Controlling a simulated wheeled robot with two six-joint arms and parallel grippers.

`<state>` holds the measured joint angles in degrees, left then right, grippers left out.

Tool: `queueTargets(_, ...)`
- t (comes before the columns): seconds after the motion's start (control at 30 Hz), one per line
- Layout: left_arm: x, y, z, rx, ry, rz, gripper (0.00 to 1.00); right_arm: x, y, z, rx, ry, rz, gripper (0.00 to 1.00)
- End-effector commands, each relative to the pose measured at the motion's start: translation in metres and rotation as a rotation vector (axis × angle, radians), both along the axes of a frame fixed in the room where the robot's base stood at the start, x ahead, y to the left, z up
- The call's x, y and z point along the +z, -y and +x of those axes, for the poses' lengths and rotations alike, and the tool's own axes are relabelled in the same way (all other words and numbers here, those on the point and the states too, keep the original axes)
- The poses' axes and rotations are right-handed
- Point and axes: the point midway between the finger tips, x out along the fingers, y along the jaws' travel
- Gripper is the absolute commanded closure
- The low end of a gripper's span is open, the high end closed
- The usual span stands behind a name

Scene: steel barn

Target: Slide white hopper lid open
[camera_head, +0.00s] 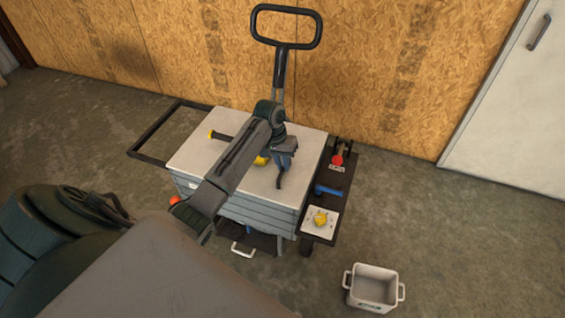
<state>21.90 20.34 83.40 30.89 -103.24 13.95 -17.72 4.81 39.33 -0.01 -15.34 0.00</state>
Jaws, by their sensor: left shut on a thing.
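The white hopper lid (304,147) lies flat on top of a grey slatted hopper body (258,214) and covers the top that shows. My left arm reaches across the lid from the lower left. My left gripper (281,178) points down over the lid's middle and is shut on what appears to be the lid's handle, mostly hidden by the gripper and arm. My right gripper is out of view.
A dark push frame (150,139) sticks out at left, and a tall looped handle (285,44) rises behind. A side shelf holds a red knob (337,160), a blue grip (328,191) and a yellow knob (320,218). A white bin (373,288) stands on open floor at right.

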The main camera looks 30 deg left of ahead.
Motion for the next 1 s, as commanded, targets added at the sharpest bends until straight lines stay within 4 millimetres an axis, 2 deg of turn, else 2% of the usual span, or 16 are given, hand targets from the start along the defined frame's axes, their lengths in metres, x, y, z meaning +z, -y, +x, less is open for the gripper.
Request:
queueTargets(0.17, 0.002, -0.009, -0.003, 0.001, -0.003, 0.001, 1.00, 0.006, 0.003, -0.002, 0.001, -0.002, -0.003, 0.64)
queueTargets(0.37, 0.005, -0.042, -0.010, 0.003, -0.004, 0.004, 1.00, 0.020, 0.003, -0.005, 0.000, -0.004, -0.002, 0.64)
queueTargets(0.7, 0.004, -0.131, -0.031, 0.005, -0.003, 0.005, 1.00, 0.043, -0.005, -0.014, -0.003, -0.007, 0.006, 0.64)
queueTargets(1.0, 0.001, -0.212, -0.050, 0.004, -0.001, 0.003, 1.00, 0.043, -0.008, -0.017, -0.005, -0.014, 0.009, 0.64)
